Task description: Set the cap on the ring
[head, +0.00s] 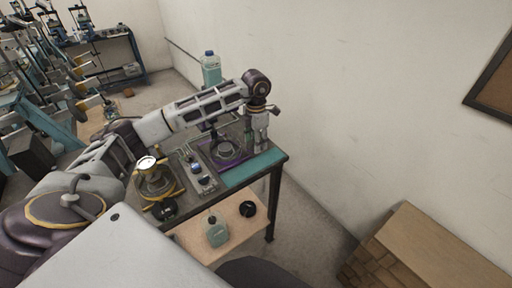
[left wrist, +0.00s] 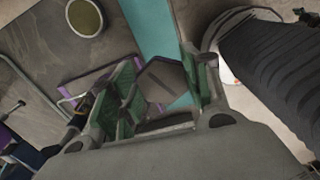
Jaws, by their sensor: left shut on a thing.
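My left gripper (head: 257,146) points down over the right part of the table, beside the teal strip. In the left wrist view, its green-padded fingers (left wrist: 168,92) are shut on a dark grey, flat-faced piece (left wrist: 163,78), which looks like the cap. In the head view, the piece is too small to tell from the fingers. A grey ring (head: 226,150) lies on a purple-edged square just left of the gripper. The gripper is beside the ring, not over it. In the left wrist view, the purple square (left wrist: 92,82) is partly hidden behind the fingers. My right gripper is not in view.
A panel with knobs (head: 197,168) and a yellow-edged round device (head: 155,178) stand left of the ring. A teal bottle (head: 211,68) stands behind my arm. The lower shelf (head: 190,240) holds a green bottle (head: 216,231) and a black round thing (head: 248,209). The teal strip (head: 254,169) is bare.

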